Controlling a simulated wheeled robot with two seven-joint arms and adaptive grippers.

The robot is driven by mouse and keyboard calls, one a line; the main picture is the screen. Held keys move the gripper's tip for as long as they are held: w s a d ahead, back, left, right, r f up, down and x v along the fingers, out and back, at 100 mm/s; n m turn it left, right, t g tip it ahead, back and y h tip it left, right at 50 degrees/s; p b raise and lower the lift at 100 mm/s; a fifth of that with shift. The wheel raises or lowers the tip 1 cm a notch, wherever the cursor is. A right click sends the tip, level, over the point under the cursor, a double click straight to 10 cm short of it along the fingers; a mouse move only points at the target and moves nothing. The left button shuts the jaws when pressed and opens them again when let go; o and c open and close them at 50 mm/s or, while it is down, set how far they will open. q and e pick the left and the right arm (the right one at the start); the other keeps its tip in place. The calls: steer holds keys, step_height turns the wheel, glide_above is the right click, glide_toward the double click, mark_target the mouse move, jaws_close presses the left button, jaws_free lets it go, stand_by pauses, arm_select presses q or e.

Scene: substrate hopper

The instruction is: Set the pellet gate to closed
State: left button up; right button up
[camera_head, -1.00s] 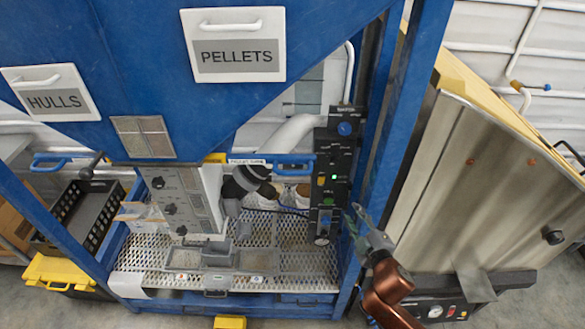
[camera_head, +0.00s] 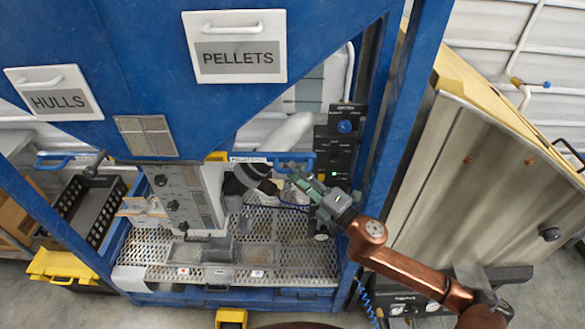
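The pellet gate has a small white label (camera_head: 247,159) under the blue hopper. Its blue handle (camera_head: 303,157) sticks out to the right of the label, in front of the dark control panel. My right gripper (camera_head: 291,172) reaches in from the right, with its fingertips just below the blue handle in the picture. I cannot tell whether they touch it, or whether the fingers are open or shut. My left gripper is not in view.
The dark control panel (camera_head: 345,127) with a blue knob stands close behind my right arm. A blue frame post (camera_head: 405,110) is to its right. A grey switch box (camera_head: 180,203) stands left of the gate. A perforated tray (camera_head: 300,257) lies below.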

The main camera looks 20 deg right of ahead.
steer(key=shift+x, duration=0.75)
steer(key=shift+c, duration=0.6)
jaws_close()
